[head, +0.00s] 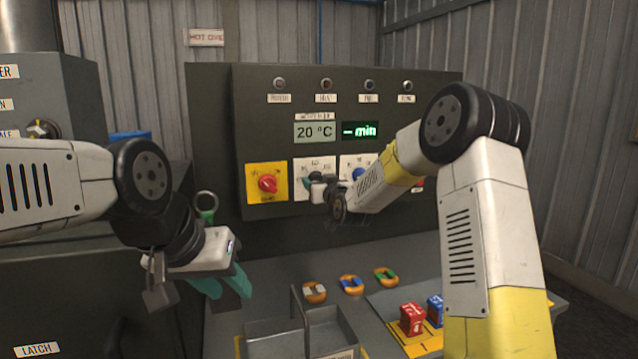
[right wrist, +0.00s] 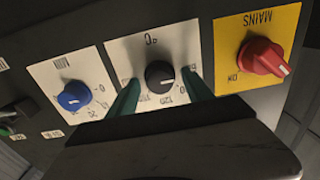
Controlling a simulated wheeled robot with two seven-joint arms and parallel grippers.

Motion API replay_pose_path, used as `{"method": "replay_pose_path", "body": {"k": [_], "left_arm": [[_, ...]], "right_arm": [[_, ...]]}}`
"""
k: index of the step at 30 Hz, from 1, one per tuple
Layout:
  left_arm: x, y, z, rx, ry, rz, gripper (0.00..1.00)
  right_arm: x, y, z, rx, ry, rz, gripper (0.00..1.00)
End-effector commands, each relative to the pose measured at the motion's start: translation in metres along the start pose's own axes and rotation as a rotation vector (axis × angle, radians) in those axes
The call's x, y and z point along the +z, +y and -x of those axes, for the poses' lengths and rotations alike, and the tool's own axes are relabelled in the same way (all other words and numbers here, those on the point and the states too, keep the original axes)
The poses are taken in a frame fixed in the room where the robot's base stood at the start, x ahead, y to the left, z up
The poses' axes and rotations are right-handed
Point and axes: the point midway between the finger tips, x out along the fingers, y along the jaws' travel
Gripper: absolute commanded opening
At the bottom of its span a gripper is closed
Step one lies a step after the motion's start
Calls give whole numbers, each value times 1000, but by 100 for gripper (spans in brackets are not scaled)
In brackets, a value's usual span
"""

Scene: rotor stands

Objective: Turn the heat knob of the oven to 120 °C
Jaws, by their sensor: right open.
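The oven's heat knob (right wrist: 160,74) is a black round knob with a white pointer mark, on a white °C plate (right wrist: 150,47). The right wrist view shows the plate upside down, with its scale numbers partly hidden by the fingers. My right gripper (right wrist: 161,91) is open, with one green fingertip on each side of the knob; I cannot tell whether they touch it. In the head view my right gripper (head: 318,184) covers the heat knob. The oven display (head: 315,131) reads 20 °C. My left gripper (head: 224,284) is open and empty, low in front of the oven.
The red mains knob (head: 267,183) on its yellow plate and the blue minutes knob (right wrist: 74,95) flank the heat knob closely. Below are a grey tray (head: 272,327), several small coloured pieces and a red block (head: 412,318).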

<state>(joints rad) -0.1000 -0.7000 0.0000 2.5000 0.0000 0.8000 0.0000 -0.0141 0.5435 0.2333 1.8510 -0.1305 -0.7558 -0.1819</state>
Motion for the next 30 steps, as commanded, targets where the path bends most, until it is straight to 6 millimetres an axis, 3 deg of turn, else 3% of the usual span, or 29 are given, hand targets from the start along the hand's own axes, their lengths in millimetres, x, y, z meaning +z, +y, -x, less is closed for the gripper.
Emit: {"method": "replay_pose_path", "body": {"k": [2,9,12,22,30], "left_arm": [[0,0,0,0,0,0,36],[0,0,0,0,0,0,36],[0,0,0,0,0,0,36],[0,0,0,0,0,0,36],[0,0,0,0,0,0,36]], "right_arm": [[0,0,0,0,0,0,59],[0,0,0,0,0,0,14],[0,0,0,0,0,0,0],[0,0,0,0,-1,-54,0],[1,1,1,1,-1,-236,0]]}}
